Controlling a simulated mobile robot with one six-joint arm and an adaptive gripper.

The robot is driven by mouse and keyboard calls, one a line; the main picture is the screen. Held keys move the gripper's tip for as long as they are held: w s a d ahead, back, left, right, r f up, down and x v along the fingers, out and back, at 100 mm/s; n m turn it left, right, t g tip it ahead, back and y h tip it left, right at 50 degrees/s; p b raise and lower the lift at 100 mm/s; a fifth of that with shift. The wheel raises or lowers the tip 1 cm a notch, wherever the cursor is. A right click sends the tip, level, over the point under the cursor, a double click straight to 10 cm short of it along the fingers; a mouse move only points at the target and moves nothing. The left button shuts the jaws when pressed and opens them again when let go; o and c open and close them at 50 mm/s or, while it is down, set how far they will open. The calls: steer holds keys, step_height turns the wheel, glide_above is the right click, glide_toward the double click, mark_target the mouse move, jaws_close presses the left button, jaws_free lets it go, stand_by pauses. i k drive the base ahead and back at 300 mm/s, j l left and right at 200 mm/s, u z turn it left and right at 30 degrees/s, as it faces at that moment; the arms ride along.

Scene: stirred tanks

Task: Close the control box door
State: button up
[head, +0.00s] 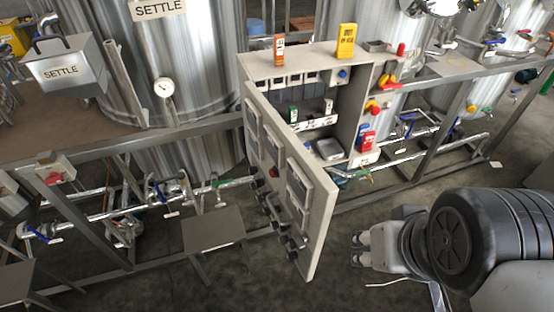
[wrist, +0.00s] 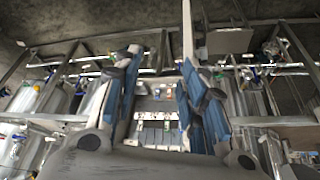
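The control box (head: 357,85) is a pale grey cabinet in the middle of the head view, its front uncovered. Its door (head: 318,200) is hinged on the left and stands wide open, swung out toward me. The door carries framed panels, a red button and dark knobs. My gripper (head: 359,248) is to the right of the door's free edge, apart from it. In the wrist view my gripper (wrist: 160,62) has its fingers spread with nothing held. The box's inside (wrist: 158,128) shows between the fingers, upside down. A pale upright strip by the right finger looks like the door (wrist: 187,30).
An orange block (head: 279,50) and a yellow sign block (head: 346,41) stand on the box top. Red switches (head: 373,107) are on its right side. Steel tanks (head: 200,60), frame rails and pipes lie behind and left. A small grey table (head: 213,230) stands left of the door.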

mark_target(306, 196)
steer(key=k+j+u, duration=0.1)
steer(key=j+u, duration=0.25)
steer(key=k+j+u, duration=0.1)
steer(key=u, duration=0.25)
steer(key=j, duration=0.1)
